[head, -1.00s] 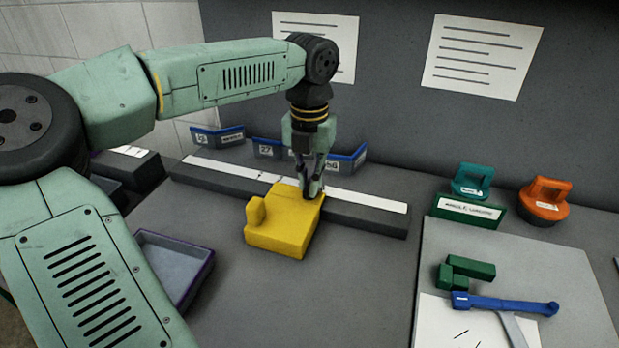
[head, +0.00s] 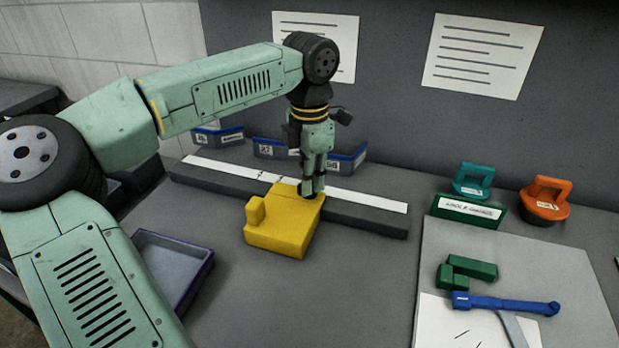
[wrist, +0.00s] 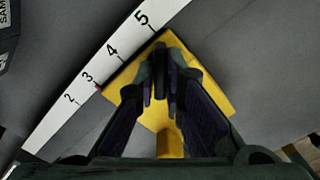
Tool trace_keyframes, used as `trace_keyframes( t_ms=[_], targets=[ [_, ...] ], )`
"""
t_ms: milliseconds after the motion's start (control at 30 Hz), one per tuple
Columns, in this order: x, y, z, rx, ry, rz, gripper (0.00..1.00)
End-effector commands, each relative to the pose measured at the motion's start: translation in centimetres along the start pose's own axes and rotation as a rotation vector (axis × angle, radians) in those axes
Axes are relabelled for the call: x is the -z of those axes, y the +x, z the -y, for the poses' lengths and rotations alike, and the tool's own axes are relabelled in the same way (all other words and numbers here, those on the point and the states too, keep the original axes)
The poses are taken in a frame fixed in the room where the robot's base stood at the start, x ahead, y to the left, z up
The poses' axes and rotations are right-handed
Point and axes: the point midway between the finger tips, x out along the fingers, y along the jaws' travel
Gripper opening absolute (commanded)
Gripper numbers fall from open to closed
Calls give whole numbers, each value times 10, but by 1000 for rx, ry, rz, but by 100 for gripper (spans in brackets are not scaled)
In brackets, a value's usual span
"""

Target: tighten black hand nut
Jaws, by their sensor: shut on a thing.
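A yellow block fixture (head: 278,232) with a raised knob at its left sits against the long dark rail. The black hand nut (head: 306,193) is on its far right corner, mostly covered by my fingers. My gripper (head: 313,188) points straight down and is shut on the nut.
The rail carries a white numbered scale strip (head: 230,174). Blue labelled bins (head: 345,163) stand behind it. A purple-rimmed tray (head: 207,262) is at left. Teal (head: 474,180) and orange (head: 545,198) handled tools, green blocks (head: 472,266) and a blue-handled tool (head: 505,303) lie right.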

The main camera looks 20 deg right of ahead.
Motion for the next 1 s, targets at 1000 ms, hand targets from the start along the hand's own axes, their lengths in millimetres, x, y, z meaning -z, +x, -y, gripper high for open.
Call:
trace_keyframes(
  t_ms=[1000],
  targets=[
    [0, 0, 0, 0, 794, 1, 0]
  ],
)
